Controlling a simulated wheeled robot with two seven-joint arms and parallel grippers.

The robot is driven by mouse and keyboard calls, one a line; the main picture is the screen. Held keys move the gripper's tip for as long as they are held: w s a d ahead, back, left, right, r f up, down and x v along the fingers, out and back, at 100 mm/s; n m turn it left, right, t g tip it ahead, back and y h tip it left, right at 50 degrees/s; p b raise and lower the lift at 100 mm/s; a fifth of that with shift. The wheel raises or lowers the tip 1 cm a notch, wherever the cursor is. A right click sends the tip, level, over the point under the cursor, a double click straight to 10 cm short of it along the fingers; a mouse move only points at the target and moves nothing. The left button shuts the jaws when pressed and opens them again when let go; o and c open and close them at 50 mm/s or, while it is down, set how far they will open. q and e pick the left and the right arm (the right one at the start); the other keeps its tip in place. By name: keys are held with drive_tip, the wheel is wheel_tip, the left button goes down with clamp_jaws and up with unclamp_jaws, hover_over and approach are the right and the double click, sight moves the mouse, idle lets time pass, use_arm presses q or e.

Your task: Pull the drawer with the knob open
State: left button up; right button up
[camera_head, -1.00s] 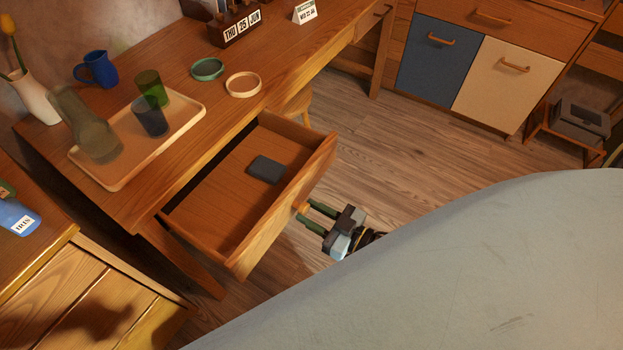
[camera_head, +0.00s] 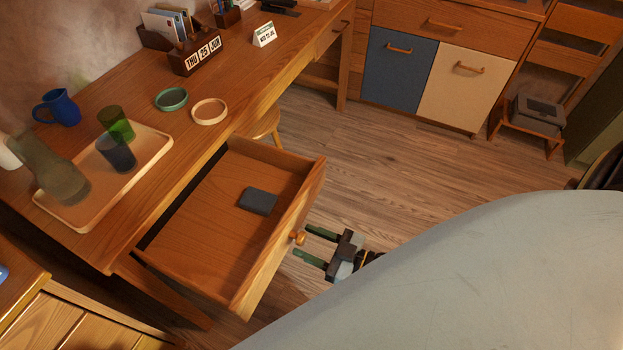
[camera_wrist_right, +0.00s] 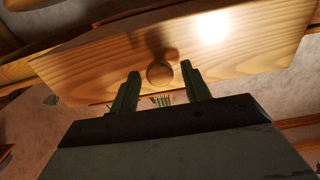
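The wooden drawer (camera_head: 200,222) stands pulled out from under the desk, with a dark flat object (camera_head: 258,201) lying in it. Its round wooden knob (camera_head: 298,238) sits on the drawer front. My right gripper (camera_head: 308,241) is open, its two green fingers apart and pointing at the drawer front beside the knob. In the right wrist view the knob (camera_wrist_right: 160,73) shows between and just beyond the fingertips (camera_wrist_right: 161,76), with no finger closed on it. My left gripper is not in view.
The desk (camera_head: 150,205) bears a tray (camera_head: 150,165) with glasses, a blue jug (camera_head: 58,107), two round dishes and a calendar block (camera_head: 195,55). A large pale grey surface (camera_head: 470,285) fills the lower right. Wood floor (camera_head: 400,150) is clear right of the drawer.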

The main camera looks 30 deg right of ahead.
drive_tip(key=shift+o, duration=0.2)
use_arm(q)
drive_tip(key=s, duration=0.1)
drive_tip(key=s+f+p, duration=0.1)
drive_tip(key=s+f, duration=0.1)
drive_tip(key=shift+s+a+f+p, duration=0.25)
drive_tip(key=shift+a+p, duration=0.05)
use_arm(e)
drive_tip(key=v, duration=1.3)
drive_tip(key=shift+s, duration=0.15)
drive_tip(key=shift+d+f, duration=0.1)
drive_tip(key=shift+d, duration=0.05)
